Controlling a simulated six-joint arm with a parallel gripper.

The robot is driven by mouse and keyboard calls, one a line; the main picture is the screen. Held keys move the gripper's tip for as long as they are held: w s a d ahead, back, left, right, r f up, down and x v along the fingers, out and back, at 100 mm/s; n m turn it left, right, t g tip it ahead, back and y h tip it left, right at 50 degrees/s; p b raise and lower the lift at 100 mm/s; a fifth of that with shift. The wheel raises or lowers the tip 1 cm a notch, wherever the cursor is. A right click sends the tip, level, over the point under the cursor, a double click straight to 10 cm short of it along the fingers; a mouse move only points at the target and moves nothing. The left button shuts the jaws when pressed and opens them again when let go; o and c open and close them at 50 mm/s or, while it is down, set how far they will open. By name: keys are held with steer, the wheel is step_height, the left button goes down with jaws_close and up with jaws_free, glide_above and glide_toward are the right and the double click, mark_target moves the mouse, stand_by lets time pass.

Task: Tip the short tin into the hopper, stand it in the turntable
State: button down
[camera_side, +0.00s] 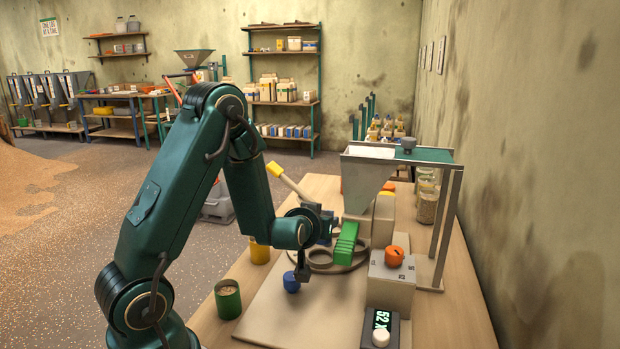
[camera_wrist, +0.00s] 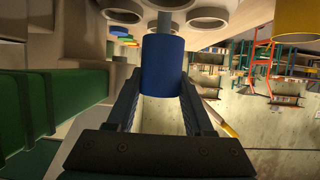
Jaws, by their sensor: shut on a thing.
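The blue tin (camera_side: 291,283) is held by my gripper (camera_side: 300,272) above the pale board, in front of the turntable. In the wrist view the blue tin (camera_wrist: 163,62) sits between the two dark fingers, and my gripper (camera_wrist: 162,88) is shut on it. Its inside is not visible. The turntable (camera_side: 320,266) has several ring-shaped holders; some show at the top of the wrist view (camera_wrist: 208,17). The hopper (camera_side: 368,182) stands higher up, behind and to the right of my gripper.
A green tin (camera_side: 228,301) with grain-like contents stands at the front left, and a yellow tin (camera_side: 260,252) behind it. A green ridged part (camera_side: 346,244) and a box with an orange knob (camera_side: 394,257) stand to the right. The front of the pale board (camera_side: 300,318) is clear.

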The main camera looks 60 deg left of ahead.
mark_target(319, 243)
steer(key=shift+f, duration=1.6)
steer(key=shift+f, duration=1.05)
stand_by(0.6)
steer(key=shift+c, duration=1)
jaws_free()
